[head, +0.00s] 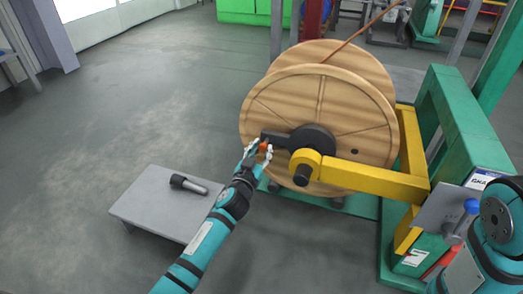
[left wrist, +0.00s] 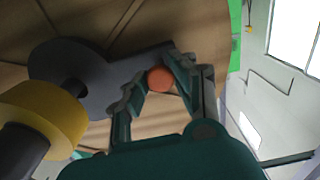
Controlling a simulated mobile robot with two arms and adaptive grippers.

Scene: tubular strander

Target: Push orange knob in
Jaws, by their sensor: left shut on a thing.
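The orange knob (head: 263,147) sits at the outer end of a dark crank arm (head: 275,137), on the left of the wooden reel's hub. In the left wrist view the knob (left wrist: 160,79) shows as a round orange end between my fingertips. My left gripper (head: 259,151) is shut on the knob, with one finger on each side of it; the gripper also fills the lower middle of the left wrist view (left wrist: 158,88). The knob's shaft is hidden behind its round end. My right gripper is out of view; only part of that arm shows at the lower right.
The large wooden reel (head: 275,105) stands behind the crank. A yellow arm (head: 375,182) with a yellow hub (head: 305,160) runs from it to a green frame (head: 460,130). A low grey table (head: 150,205) holds a dark-handled tool (head: 195,186). Open floor lies at left.

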